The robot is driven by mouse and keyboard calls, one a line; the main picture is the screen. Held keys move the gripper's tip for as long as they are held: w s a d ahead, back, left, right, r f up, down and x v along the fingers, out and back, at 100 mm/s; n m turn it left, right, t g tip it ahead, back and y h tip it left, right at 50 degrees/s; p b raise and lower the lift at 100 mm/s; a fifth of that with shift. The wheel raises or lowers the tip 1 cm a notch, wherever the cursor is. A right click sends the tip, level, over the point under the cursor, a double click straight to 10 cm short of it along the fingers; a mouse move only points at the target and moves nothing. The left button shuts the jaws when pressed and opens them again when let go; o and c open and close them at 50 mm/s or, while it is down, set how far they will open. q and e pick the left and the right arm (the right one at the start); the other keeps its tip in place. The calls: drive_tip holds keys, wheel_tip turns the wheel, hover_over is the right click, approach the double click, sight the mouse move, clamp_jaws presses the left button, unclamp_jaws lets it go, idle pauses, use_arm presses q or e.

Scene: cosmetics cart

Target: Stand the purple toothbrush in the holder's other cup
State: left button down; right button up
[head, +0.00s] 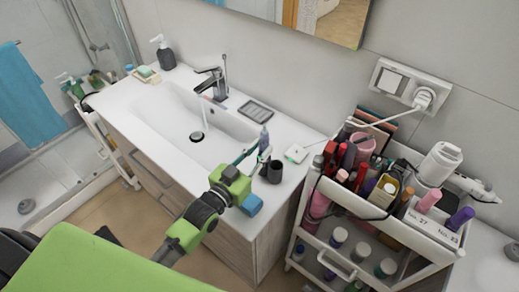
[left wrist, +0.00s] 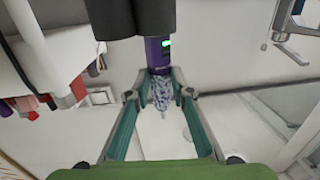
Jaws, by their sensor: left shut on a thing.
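The holder's dark cup (head: 275,172) stands just right of the gripper and looks empty. In the left wrist view two dark cups show at the top, one larger (left wrist: 110,20) and one (left wrist: 155,15) in line with the toothbrush. I cannot tell whether its end is inside that cup or in front of it.
The white basin (head: 180,115) and its tap (head: 214,82) lie left of the holder. A soap dish (head: 255,110) and a small white item (head: 296,153) are behind it. The crowded cosmetics cart (head: 345,215) stands close on the right.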

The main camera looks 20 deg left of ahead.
use_arm(q)
drive_tip(key=shift+f, duration=0.25)
drive_tip(key=c, duration=1.7)
unclamp_jaws()
drive_tip(key=shift+s+f, duration=0.1)
drive_tip(key=shift+f, duration=0.05)
drive_tip(key=v, duration=1.2)
drive_tip(key=shift+r, duration=0.2)
